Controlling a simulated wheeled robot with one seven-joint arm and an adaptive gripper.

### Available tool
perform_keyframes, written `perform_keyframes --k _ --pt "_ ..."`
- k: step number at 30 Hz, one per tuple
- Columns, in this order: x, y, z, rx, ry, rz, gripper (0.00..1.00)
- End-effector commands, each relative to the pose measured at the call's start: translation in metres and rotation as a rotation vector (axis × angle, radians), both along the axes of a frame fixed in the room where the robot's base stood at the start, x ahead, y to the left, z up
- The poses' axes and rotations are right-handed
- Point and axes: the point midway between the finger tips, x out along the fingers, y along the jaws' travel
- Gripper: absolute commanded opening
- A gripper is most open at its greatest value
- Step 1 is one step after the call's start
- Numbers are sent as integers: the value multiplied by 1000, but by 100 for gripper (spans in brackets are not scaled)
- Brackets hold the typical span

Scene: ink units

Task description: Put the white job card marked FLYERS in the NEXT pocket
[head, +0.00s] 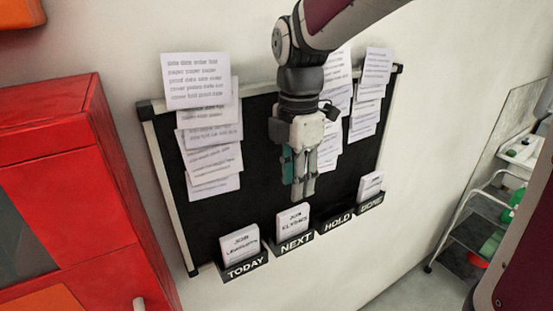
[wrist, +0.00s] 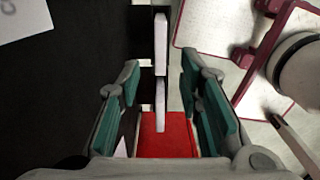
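The white job card (head: 293,217) stands upright in the NEXT pocket (head: 296,243) in the head view. Its small print is blurred but looks like FLYERS. My gripper (head: 303,196) points down in front of the black board, above the NEXT and HOLD pockets and apart from the card. In the wrist view my gripper (wrist: 160,78) is open, its teal pads wide apart, with nothing held. White card edges show below between the fingers; I cannot tell which cards they are.
White cards stand in the TODAY pocket (head: 246,264) and the DONE pocket (head: 371,203). The HOLD pocket (head: 338,223) looks empty. Printed sheets (head: 211,150) hang on the board (head: 258,190). A red cabinet (head: 60,190) stands left, and a trolley (head: 480,220) right.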

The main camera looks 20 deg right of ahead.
Motion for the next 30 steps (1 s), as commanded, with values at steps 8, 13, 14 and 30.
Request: perform_keyframes --k 8,13,14,30 --pt "0 0 29 0 -3 -7 33" --pt "-15 0 39 6 -47 -160 33" --pt "-20 0 41 10 -64 -214 33" --pt "-123 0 51 326 -341 -1483 33"
